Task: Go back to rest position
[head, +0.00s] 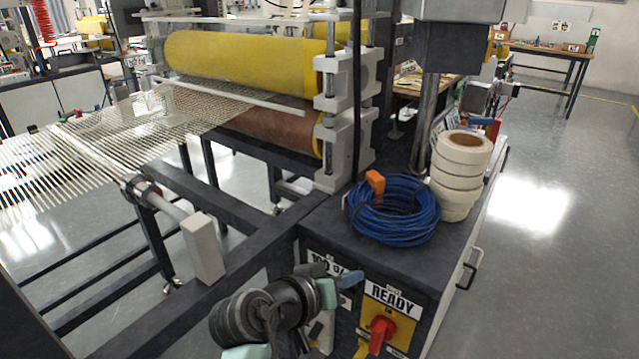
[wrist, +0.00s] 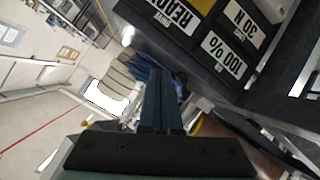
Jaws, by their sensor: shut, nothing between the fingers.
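My gripper (head: 350,279) is in the lower middle of the head view, in front of the dark cabinet's control panel. Its blue fingers are together and hold nothing. In the wrist view the shut fingers (wrist: 160,78) point up the picture, with panel labels beyond them to the upper right. A yellow panel marked READY (head: 395,308) with a red rotary switch (head: 380,333) sits to the right of my gripper.
A coil of blue hose (head: 394,212) and a stack of white tape rolls (head: 461,170) stand on the cabinet top. The laminating machine with a yellow roller (head: 235,58) and mesh (head: 110,140) is behind left. Open grey floor (head: 560,220) lies to the right.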

